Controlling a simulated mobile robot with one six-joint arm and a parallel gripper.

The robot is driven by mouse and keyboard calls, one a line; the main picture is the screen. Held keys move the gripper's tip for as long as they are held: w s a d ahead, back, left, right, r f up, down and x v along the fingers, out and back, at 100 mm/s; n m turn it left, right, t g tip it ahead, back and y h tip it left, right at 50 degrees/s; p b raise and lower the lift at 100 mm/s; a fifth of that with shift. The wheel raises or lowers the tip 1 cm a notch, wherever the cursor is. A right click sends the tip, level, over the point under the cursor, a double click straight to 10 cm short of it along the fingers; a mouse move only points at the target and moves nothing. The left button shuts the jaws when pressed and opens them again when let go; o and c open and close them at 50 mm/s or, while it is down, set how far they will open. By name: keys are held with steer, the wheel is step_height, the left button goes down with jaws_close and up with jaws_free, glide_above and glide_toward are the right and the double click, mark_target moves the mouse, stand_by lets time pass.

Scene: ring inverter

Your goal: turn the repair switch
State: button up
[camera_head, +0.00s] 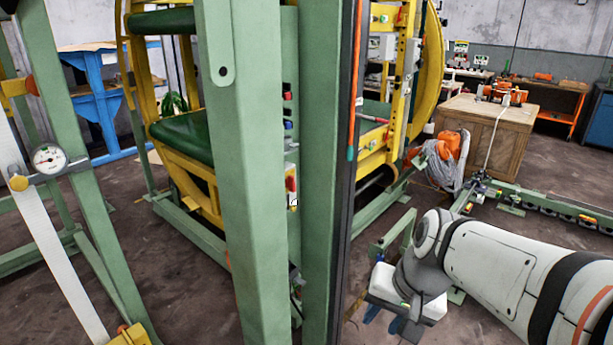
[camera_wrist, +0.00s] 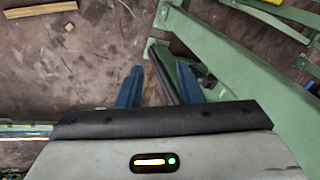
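A small red switch on a yellow-and-white box (camera_head: 291,183) shows on the ring frame, just right of the front green post; it may be the repair switch, but its label is too small to read. Part of it is hidden by the posts. My gripper (camera_head: 385,318) is low at the right of the head view, pointing down, well apart from this box. The switch does not show in the wrist view.
Two tall green posts (camera_head: 245,170) (camera_head: 322,170) stand in front of the yellow ring frame (camera_head: 185,170). A green beam (camera_wrist: 235,65) runs close to the right finger in the wrist view. A wooden crate (camera_head: 487,130) and an orange-and-grey hose bundle (camera_head: 447,160) stand behind my arm.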

steer(key=w+a+m+y+b, duration=0.1)
steer(key=w+a+m+y, duration=0.35)
steer(key=w+a, duration=0.3)
steer(key=m+t+y+b, duration=0.3)
steer(key=m+t+y, duration=0.5)
steer(key=m, duration=1)
glide_toward(295, 179)
steer(key=a, duration=0.2)
steer(key=shift+t+h, duration=0.4)
steer(key=shift+h, duration=0.05)
steer(key=x, duration=0.7)
steer(key=shift+w+a+p, duration=0.15)
steer(key=shift+w+p, duration=0.25)
steer(key=shift+w, duration=0.05)
steer(key=shift+r, duration=0.1)
steer(key=shift+c, duration=0.3)
